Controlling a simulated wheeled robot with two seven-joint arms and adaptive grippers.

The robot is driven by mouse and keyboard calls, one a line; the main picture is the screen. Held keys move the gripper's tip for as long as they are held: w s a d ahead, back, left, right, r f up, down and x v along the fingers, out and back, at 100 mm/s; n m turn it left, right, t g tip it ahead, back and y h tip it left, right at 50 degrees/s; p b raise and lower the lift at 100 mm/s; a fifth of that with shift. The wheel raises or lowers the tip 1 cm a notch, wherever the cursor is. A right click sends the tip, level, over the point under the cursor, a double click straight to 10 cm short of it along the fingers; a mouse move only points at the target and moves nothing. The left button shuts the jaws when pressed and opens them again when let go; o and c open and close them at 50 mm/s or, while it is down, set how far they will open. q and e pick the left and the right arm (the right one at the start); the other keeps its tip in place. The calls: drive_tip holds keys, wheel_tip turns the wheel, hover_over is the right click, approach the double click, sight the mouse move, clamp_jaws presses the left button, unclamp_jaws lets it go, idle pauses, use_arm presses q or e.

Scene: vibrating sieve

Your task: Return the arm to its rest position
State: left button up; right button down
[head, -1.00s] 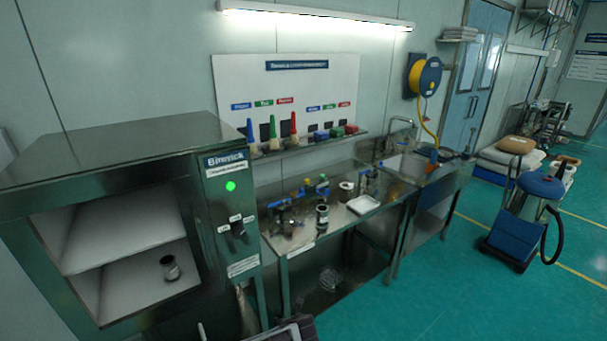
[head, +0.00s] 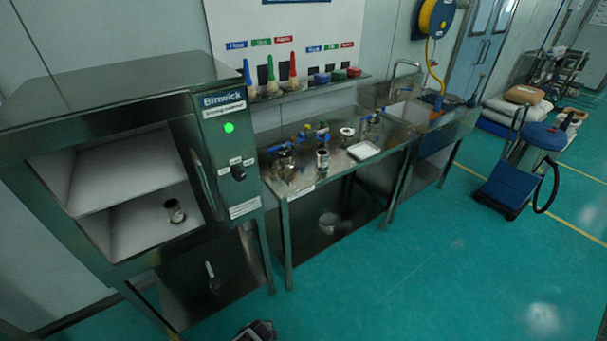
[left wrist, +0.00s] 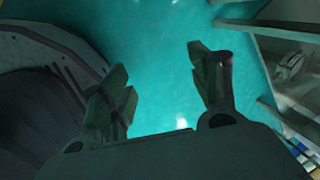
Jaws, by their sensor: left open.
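My left gripper (left wrist: 165,85) shows in the left wrist view with its two fingers spread apart and nothing between them, over the teal floor. In the head view only a dark piece of my arm shows at the bottom edge, and the fingers cannot be made out there. It is apart from the cabinet and the bench. My right gripper is in neither view.
A steel cabinet (head: 110,95) with an open front holds a small metal cup (head: 174,210). A steel bench (head: 305,190) beside it carries metal fittings, a white tray (head: 363,150) and a sink. A blue vacuum cleaner (head: 510,185) stands at the right. The floor (head: 400,280) in front is clear.

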use_arm(q)
drive_tip(key=s+a+f+n, duration=0.4)
drive_tip(key=s, duration=0.7)
drive_tip(key=s+a+f+n+g, duration=0.1)
drive_tip(key=s+a+f+n, duration=0.3)
drive_tip(key=s, duration=0.7)
drive_tip(key=s+a+f+n+g, duration=0.1)
drive_tip(key=s+a+f+n, duration=0.3)
drive_tip(key=s, duration=0.8)
drive_tip(key=shift+f+n+b, duration=0.4)
drive_tip(key=shift+n+b, duration=0.05)
drive_tip(key=shift+n, duration=0.75)
